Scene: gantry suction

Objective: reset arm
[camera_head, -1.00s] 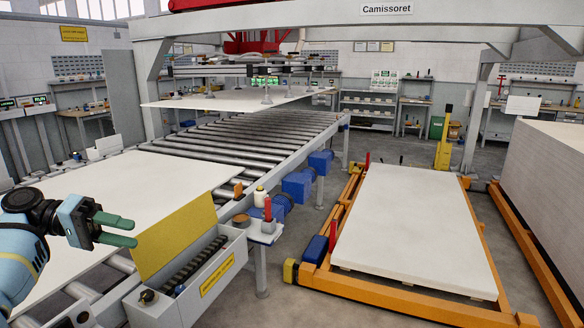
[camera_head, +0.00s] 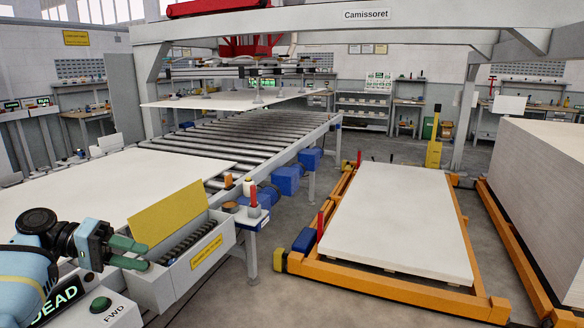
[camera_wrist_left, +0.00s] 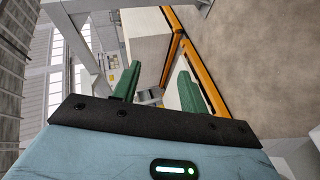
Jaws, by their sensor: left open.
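My left gripper (camera_head: 134,254) comes in from the lower left in the head view. Its green fingers are apart, with nothing seen between them. It stands in front of the grey box with the raised yellow lid (camera_head: 168,212), near a row of dark items inside that box; whether it touches the box I cannot tell. In the left wrist view, the green fingers (camera_wrist_left: 155,88) are spread, with floor, orange rails and a pale stack beyond them. My right gripper is not in view.
A white sheet (camera_head: 110,180) lies on the roller conveyor (camera_head: 250,132). A control panel with a green button (camera_head: 100,305) is close below my left gripper. A white board stack (camera_head: 395,222) sits in an orange frame at right. Another sheet (camera_head: 230,100) hangs under the gantry.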

